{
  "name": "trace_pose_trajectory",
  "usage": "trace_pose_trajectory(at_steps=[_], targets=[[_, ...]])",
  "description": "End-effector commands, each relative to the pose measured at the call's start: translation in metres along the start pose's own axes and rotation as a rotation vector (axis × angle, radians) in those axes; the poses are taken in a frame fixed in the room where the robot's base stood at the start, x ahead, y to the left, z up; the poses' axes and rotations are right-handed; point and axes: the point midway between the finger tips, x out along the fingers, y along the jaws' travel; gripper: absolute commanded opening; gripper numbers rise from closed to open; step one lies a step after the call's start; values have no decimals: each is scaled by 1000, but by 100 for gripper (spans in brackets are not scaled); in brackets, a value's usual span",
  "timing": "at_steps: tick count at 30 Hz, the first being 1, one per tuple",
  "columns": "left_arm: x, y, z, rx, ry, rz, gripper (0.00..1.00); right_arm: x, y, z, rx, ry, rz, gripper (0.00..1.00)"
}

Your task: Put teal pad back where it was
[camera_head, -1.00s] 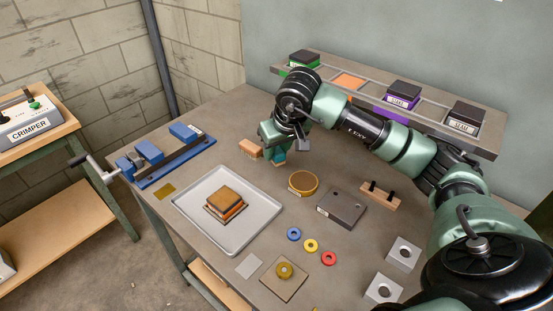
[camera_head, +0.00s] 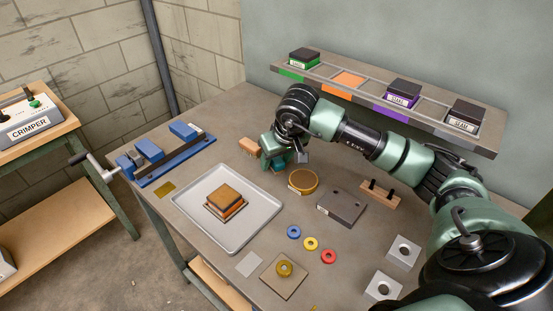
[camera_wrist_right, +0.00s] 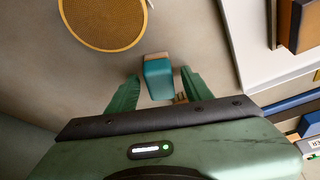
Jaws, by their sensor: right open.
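The teal pad (camera_wrist_right: 158,78), a small teal block with a tan end, stands on the bench in the right wrist view. My right gripper (camera_wrist_right: 160,82) is open, with one finger on each side of the pad. I see gaps between the fingers and the pad, and cannot tell how far down they reach. In the head view the right gripper (camera_head: 276,160) is low over the bench, behind the round tan-topped disc (camera_head: 303,181), and largely hides the pad. My left gripper is not in view.
A wooden brush (camera_head: 249,145) is close left of the gripper. A grey tray (camera_head: 240,238) holds a stacked brown block (camera_head: 225,197). The back rack (camera_head: 440,132) carries dark stamp pads; its orange bay (camera_head: 348,79) holds no dark pad. A dark plate (camera_head: 342,207) is at right.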

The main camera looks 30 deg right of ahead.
Motion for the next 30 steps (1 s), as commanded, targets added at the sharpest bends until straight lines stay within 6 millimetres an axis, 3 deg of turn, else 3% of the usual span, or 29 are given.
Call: trace_pose_trajectory(at_steps=[5,15,21,30], targets=[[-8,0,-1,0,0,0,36,-8,0,-3,0,1,0,50],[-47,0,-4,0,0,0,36,-80,1,-4,-2,2,3,50],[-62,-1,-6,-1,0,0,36,-112,0,-3,-1,2,0,50],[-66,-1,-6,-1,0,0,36,-123,0,-1,1,0,1,50]])
